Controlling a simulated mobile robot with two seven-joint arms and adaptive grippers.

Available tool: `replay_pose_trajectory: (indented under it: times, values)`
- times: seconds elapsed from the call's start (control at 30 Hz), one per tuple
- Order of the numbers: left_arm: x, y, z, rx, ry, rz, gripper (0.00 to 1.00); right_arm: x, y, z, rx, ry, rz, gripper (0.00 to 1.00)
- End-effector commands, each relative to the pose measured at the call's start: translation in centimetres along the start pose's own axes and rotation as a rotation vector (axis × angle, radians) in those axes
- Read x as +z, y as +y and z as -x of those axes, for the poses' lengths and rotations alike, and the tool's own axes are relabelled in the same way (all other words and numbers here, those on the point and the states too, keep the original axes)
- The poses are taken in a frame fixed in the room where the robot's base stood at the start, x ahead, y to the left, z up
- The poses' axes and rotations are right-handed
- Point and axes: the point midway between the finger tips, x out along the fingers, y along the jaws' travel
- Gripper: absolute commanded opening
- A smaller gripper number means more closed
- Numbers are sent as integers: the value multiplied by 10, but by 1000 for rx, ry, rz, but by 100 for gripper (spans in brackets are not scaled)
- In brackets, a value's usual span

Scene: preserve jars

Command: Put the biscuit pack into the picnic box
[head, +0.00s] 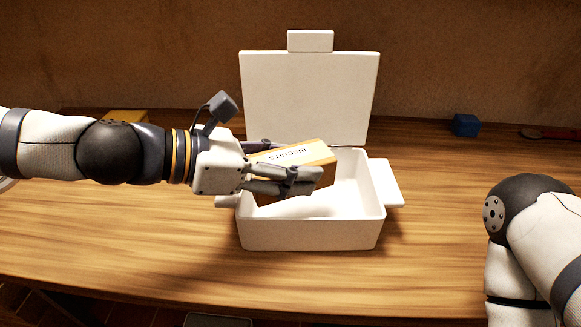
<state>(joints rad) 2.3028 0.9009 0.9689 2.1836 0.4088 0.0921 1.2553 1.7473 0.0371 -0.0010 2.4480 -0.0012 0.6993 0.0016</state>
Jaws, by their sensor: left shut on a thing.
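The biscuit pack (292,152) is a yellow-orange block with dark lettering on its pale top face. My left gripper (297,168) comes in from the left and is shut on it. It holds the pack, slightly tilted, over the opening of the picnic box (312,236). The picnic box is white and stands on the table with its lid (309,95) raised upright at the back. Part of the pack and the left of the box opening are hidden behind my gripper. My right arm shows at the right edge, but its gripper is out of view.
The wooden table (440,215) is clear between the box and my right arm. A blue cube (466,125) lies at the back right, with a red and dark object (545,134) beyond it. A yellow object (125,115) lies behind my left arm. The wall stands close behind.

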Motion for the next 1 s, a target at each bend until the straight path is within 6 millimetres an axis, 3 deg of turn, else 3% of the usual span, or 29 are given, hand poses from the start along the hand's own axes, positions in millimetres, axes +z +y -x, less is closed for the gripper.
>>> replay_pose_trajectory:
  times: [0.03, 0.27, 0.67, 0.7, 0.77, 1.0]
  values:
    - [-9, 0, -4, -2, 2, 7, 17, 3, 0, -6, 1, -15, 0, 40]
    - [-5, 0, -2, 3, -2, -1, 17, 2, 0, -4, 1, -9, 0, 40]
    - [-17, 0, -7, 2, -2, 2, 17, 5, 0, -11, 2, -29, 1, 40]
    - [-17, 0, -7, 2, -1, 1, 54, 5, 0, -11, 2, -28, 1, 40]
    - [-16, 0, -7, 2, -2, 0, 68, 5, 0, -11, 2, -27, 1, 40]
    - [-16, 0, -7, 2, -1, 0, 70, 5, 0, -11, 2, -27, 1, 40]
